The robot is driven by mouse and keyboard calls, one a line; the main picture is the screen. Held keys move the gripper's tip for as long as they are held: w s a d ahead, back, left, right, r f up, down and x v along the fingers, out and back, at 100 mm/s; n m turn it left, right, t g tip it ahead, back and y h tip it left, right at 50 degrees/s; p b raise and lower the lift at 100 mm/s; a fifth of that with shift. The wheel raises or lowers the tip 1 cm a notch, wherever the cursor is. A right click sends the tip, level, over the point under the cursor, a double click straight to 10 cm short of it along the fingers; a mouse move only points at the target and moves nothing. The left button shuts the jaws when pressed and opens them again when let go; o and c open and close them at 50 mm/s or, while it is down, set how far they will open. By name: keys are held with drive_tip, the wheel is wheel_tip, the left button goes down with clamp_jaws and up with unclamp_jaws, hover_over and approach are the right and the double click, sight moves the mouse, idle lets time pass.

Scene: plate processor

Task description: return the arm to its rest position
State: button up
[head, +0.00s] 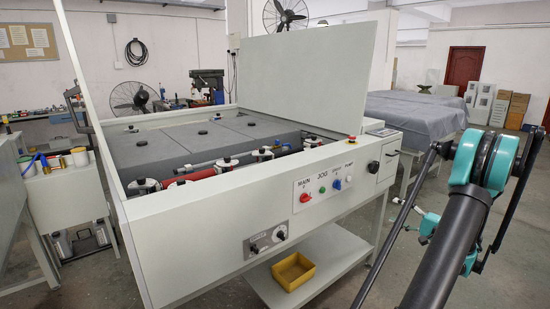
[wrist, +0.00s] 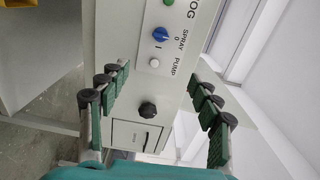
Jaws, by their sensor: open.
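My gripper (wrist: 158,85) shows in the wrist view with its two dark green padded fingers spread wide apart and nothing between them. Beyond the fingers is the front of the pale plate processor (wrist: 120,30), with a black knob (wrist: 148,110) seen between them. In the head view my dark arm with teal joints reaches up along the right side, in front of the floor and to the right of the plate processor (head: 190,240). The gripper's fingers cannot be made out in the head view.
The processor's front carries a red switch (head: 305,198), a green button (head: 322,190) and a blue switch (head: 337,184). Its lid (head: 310,70) stands raised. A yellow tray (head: 293,271) sits on the lower shelf. A cloth-covered table (head: 415,112) stands behind; grey floor lies at right.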

drive_tip(key=s+a+f+n+g+h, duration=0.1)
drive_tip(key=s+a+n+g+h, duration=0.2)
drive_tip(key=a, duration=0.9)
drive_tip(key=s+a+n+g, duration=0.1)
drive_tip(key=s+a+g, duration=0.25)
drive_tip(key=a, duration=0.75)
drive_tip(key=s+a+f+n+g+h, duration=0.1)
drive_tip(key=s+f+n+h, duration=0.1)
drive_tip(key=s, duration=0.5)
drive_tip(key=s+a+f+n+g+h, duration=0.1)
drive_tip(key=s+a+f+n+h, duration=0.1)
drive_tip(key=s, duration=0.5)
drive_tip(key=s+a+f+n+g+h, duration=0.1)
drive_tip(key=s+h, duration=0.3)
drive_tip(key=s, duration=0.4)
drive_tip(key=shift+a+f+n, duration=0.6)
drive_tip(key=shift+a+f, duration=0.1)
drive_tip(key=shift+a, duration=0.05)
drive_tip(key=shift+g, duration=0.25)
